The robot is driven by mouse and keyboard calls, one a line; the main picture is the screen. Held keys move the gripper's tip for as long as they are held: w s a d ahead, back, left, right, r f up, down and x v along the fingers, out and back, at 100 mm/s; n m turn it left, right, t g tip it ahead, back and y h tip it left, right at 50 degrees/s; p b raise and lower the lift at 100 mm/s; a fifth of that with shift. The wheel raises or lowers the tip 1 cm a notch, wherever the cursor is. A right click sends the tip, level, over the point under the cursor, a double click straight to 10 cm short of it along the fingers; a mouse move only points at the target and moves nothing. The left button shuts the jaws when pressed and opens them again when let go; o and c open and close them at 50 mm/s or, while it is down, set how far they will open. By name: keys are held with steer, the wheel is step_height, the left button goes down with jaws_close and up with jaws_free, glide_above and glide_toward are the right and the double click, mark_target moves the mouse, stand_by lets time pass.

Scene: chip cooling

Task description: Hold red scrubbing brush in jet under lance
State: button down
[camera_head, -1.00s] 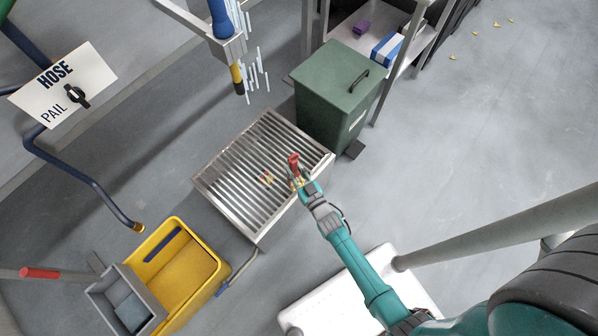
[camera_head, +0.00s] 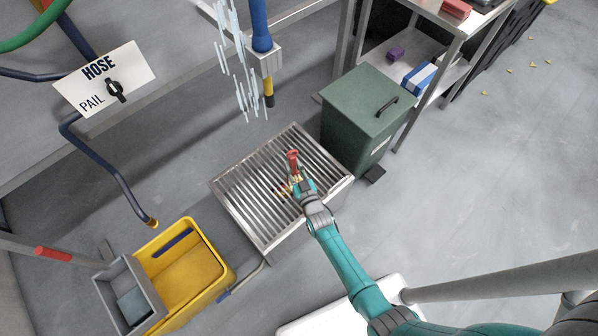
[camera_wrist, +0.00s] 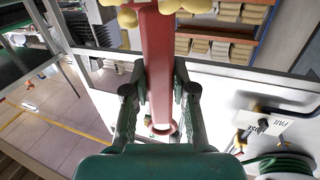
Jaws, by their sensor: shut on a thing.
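My gripper (camera_head: 299,176) is over the slatted metal grate and shut on the red scrubbing brush (camera_head: 293,160). The wrist view shows the brush's red handle (camera_wrist: 158,60) between the two fingers, with yellowish parts at its top. The lance (camera_head: 268,92), a blue pipe with a black and yellow tip, hangs from a metal bracket beyond the grate. Pale streaks of water (camera_head: 240,85) show to the left of the lance. The brush is nearer to me than the lance and the streaks, apart from both.
The metal grate (camera_head: 236,196) is under the brush. A green lidded bin (camera_head: 362,110) stands right of it, by a shelf unit (camera_head: 440,75). A yellow mop bucket (camera_head: 215,262) is at left. A HOSE/PAIL sign with a black knob (camera_head: 130,72) is upper left. Floor at right is open.

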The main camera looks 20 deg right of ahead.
steer(key=w+a, duration=0.3)
steer(key=w, duration=0.6)
steer(key=shift+s, duration=0.1)
stand_by(2.7)
steer(key=s+d, duration=0.2)
steer(key=s, duration=0.5)
steer(key=s+d, duration=0.3)
steer(key=s, duration=0.5)
stand_by(0.5)
steer(key=shift+r, duration=0.15)
stand_by(1.1)
